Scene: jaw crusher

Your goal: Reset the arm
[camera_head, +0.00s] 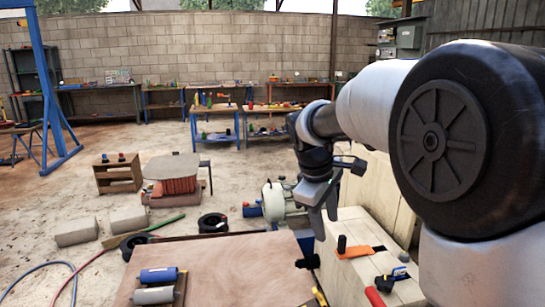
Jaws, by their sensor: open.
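My arm (365,100) comes in from the right of the head view, with its large dark round joint close to the camera. My gripper (322,208) hangs at the arm's far end, pointing down. Its fingers are apart, and I see nothing between them. It is over the gap between the wooden tabletop and the pale crate, in front of the green motor. I cannot tell its exact height above them.
A wooden tabletop (230,265) at the front holds a blue cylinder (159,275) and a grey one (154,295). A pale crate (345,275) at right carries tools with orange and red handles. A green motor (275,201) stands behind.

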